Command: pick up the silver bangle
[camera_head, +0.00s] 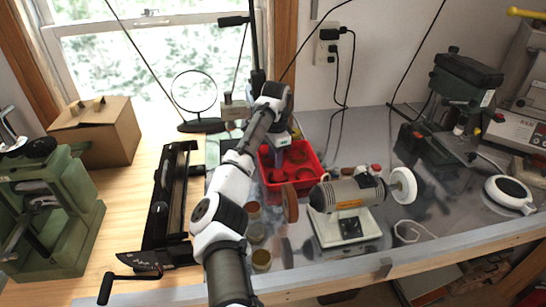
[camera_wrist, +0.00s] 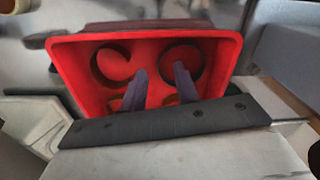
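No silver bangle can be made out for sure. A red tray (camera_head: 310,178) on the metal bench holds dark round shapes; the wrist view shows the tray (camera_wrist: 75,75) with dark rings or round openings, and I cannot tell which. A thin pale loop (camera_head: 408,232) lies on the bench right of the grinder; I cannot tell whether it is the bangle. My gripper is over the near part of the tray, its two dark fingers (camera_wrist: 160,80) apart with nothing seen between them. In the head view my arm mostly hides the gripper.
A bench grinder (camera_head: 345,194) stands just right of and nearer than the tray. A round mirror-like disc on a stand (camera_head: 194,92) and a black metal tool (camera_head: 172,205) are to the left. A drill press (camera_head: 460,85) is at right.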

